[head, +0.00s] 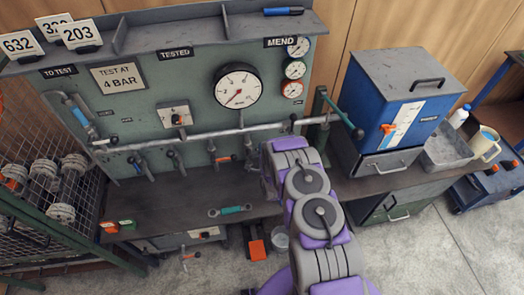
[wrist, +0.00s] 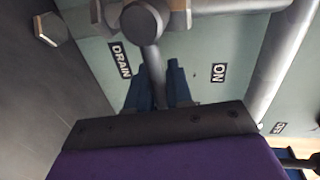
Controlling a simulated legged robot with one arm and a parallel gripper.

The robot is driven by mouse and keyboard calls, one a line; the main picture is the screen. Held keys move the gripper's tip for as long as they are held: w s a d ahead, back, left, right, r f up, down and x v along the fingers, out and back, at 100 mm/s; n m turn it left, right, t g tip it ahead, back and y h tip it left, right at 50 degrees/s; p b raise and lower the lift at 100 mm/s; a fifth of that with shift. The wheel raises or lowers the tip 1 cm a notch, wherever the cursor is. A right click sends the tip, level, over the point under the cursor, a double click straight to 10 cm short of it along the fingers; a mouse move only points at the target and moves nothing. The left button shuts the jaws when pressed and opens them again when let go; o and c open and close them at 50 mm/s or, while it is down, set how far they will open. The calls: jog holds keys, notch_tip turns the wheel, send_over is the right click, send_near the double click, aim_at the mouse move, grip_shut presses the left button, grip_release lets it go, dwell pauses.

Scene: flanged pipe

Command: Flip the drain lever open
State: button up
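In the wrist view a grey lever (wrist: 149,55) with a thick round end runs down beside the DRAIN label (wrist: 120,59). The two dark blue fingers of my gripper (wrist: 160,82) lie on either side of its lower part. I cannot tell whether they touch it. In the head view my gripper (head: 264,172) is at the panel's lower right, under the long grey pipe (head: 205,134). My arm hides most of the fingers and the lever there.
A green-handled wrench (head: 231,210) lies on the dark bench (head: 180,205). A blue tank (head: 400,100) stands at right. A wire rack (head: 45,205) stands at left.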

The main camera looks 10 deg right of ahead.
jog(key=shift+a, duration=0.1)
grip_shut()
jog(key=shift+a, duration=0.1)
jog(key=shift+s+a+r+n+h+p, duration=0.15)
jog(key=shift+r+n+h+p, duration=0.35)
jog(key=shift+n, duration=0.75)
jog(key=shift+a+r+n+h+p, duration=0.2)
jog(key=shift+r+n+p, duration=0.3)
jog(key=shift+r+n, duration=0.55)
jog(key=shift+f+n, duration=0.3)
jog(key=shift+o, duration=1.3)
grip_release()
jog(key=shift+a, duration=0.1)
jog(key=shift+o, duration=0.7)
jog(key=shift+r, duration=0.15)
